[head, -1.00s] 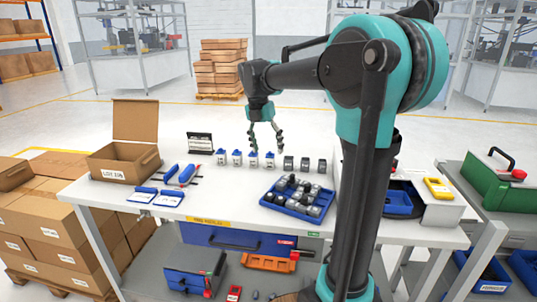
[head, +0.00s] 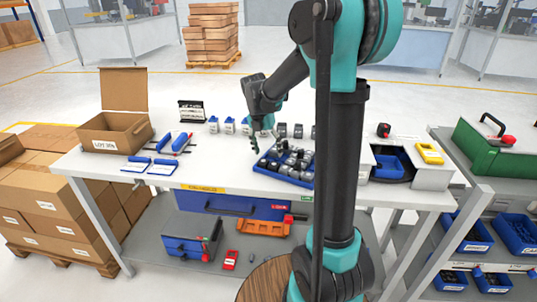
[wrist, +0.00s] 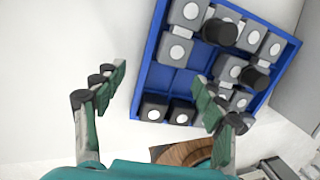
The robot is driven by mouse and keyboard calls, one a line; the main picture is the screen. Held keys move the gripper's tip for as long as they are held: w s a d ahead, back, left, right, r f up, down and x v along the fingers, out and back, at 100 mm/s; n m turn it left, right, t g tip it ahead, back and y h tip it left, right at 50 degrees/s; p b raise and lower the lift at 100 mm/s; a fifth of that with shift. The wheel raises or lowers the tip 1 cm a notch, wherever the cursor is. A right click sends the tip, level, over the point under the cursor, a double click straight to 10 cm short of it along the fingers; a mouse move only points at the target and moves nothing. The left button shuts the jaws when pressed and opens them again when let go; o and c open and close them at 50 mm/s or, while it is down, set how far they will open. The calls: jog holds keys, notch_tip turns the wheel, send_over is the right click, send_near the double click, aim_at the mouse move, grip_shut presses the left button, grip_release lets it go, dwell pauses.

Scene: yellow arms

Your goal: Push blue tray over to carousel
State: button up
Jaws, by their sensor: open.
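The blue tray (head: 282,180) lies on the white table, just left of my arm's column. It holds several grey blocks with white round tops and black cylinders; part of it is hidden by the column. In the wrist view the tray (wrist: 151,68) sits tilted, with a bare blue patch inside. My gripper (head: 254,148) is open and empty, pointing down by the tray's left corner. In the wrist view its left finger is over bare table and its right finger overlaps the tray; contact cannot be told.
Small blue-and-white units (head: 229,125) and dark grey blocks (head: 282,131) stand in a row behind the tray. Blue-handled tools (head: 181,143) and an open carton (head: 115,132) are at the left.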

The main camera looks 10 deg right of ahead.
jog(key=shift+d+f, duration=0.2)
jog(key=shift+f, duration=0.75)
jog(key=shift+c, duration=0.4)
jog(key=c, duration=1.5)
jog(key=shift+c, duration=0.2)
